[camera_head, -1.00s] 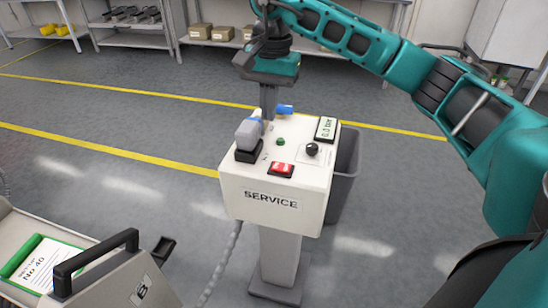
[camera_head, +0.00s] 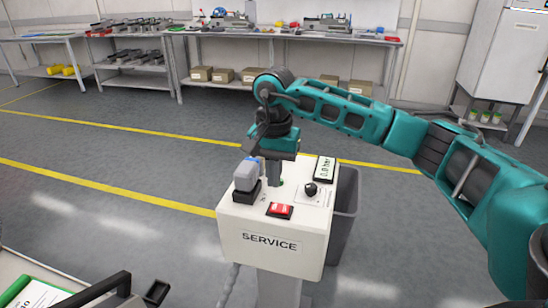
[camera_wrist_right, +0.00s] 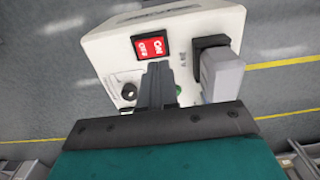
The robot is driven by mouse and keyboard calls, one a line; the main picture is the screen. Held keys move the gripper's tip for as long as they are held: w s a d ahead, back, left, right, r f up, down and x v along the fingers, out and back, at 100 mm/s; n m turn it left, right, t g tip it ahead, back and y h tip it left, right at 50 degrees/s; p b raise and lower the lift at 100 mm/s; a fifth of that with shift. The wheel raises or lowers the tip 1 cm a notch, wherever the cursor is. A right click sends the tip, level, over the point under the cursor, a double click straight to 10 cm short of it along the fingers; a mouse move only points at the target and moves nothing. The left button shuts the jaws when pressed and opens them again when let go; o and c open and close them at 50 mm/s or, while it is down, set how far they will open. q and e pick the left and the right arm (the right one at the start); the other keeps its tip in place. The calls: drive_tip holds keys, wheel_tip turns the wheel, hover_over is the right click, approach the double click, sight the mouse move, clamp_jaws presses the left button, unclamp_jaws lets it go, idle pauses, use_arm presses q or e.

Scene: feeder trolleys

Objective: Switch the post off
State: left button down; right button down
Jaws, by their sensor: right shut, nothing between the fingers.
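The white service post (camera_head: 273,252) stands in the middle of the head view. A red rocker switch (camera_head: 280,210) sits near the front edge of its top and also shows in the right wrist view (camera_wrist_right: 150,46). My right gripper (camera_head: 275,182) is shut and empty, pointing down over the post top behind the switch. In the right wrist view its fingers (camera_wrist_right: 156,84) appear just beside the switch; whether they touch the top I cannot tell. A black knob (camera_head: 311,189), a display (camera_head: 325,168) reading about 0.0 bar and a grey plug (camera_head: 247,178) surround it. My left gripper is out of view.
A grey bin (camera_head: 346,205) stands right behind the post. A trolley with a black handle (camera_head: 97,291) is at the lower left. A workbench (camera_head: 290,34) and shelves with boxes line the back wall. The floor between is clear.

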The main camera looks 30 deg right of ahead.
sight(275, 206)
wheel_tip(275, 206, down, 5)
drive_tip(key=shift+r, duration=0.15)
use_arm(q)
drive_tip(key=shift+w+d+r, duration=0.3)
use_arm(e)
drive_tip(key=shift+f, duration=0.6)
use_arm(q)
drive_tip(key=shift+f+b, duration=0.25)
drive_tip(key=shift+b, duration=0.15)
use_arm(e)
drive_tip(key=shift+f, duration=0.25)
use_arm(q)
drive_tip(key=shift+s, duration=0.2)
use_arm(e)
drive_tip(key=shift+r, duration=0.1)
use_arm(q)
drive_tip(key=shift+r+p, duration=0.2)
drive_tip(key=shift+p, duration=0.1)
use_arm(e)
drive_tip(key=shift+s+d+r, duration=0.25)
drive_tip(key=shift+s+d, duration=0.2)
drive_tip(key=shift+s, duration=0.1)
